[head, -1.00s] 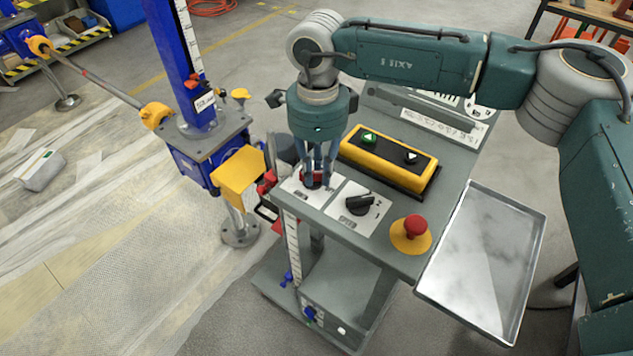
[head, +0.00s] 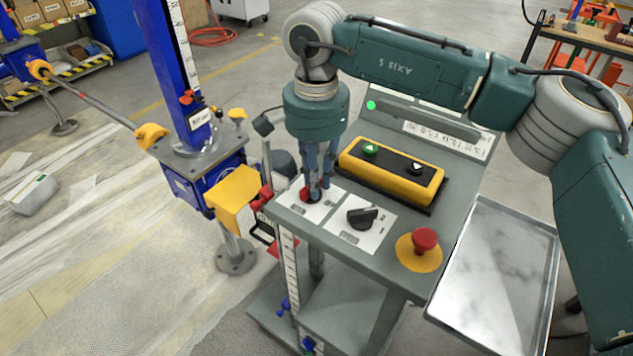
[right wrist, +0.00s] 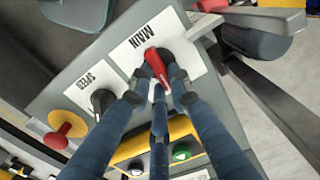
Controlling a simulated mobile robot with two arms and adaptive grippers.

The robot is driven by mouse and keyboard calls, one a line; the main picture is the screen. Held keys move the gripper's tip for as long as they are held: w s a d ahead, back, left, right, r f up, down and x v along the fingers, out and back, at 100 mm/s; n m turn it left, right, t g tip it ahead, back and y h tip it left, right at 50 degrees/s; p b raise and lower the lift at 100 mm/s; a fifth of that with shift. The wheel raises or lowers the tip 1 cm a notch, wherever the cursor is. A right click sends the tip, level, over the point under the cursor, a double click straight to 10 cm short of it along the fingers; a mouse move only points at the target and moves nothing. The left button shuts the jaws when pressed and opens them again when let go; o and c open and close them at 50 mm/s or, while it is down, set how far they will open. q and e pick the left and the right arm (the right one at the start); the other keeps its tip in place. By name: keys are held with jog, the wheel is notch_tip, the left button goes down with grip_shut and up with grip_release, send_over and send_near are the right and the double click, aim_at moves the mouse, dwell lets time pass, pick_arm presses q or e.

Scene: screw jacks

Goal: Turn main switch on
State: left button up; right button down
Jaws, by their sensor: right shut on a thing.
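The main switch is a red knob (head: 306,195) on a white plate at the console's near left corner. In the right wrist view the red handle (right wrist: 156,64) sits on the plate marked MAIN (right wrist: 138,38) and lies at a slant. My right gripper (head: 318,188) points down over the plate, its fingers shut on the red knob. The fingertips (right wrist: 160,86) close around the handle in the right wrist view and partly hide it. A small green light (head: 371,104) glows on the console's upright panel. My left gripper is not in view.
A black speed knob (head: 362,216), a red mushroom button (head: 425,240) and a yellow button box (head: 391,172) stand close by on the console. A metal tray (head: 497,275) hangs at its right. A blue screw jack (head: 180,80) stands at the left.

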jog(key=shift+w+r+n, duration=0.1)
jog(key=shift+n, duration=0.4)
jog(key=c, duration=1.6)
grip_release()
notch_tip(320, 180, up, 12)
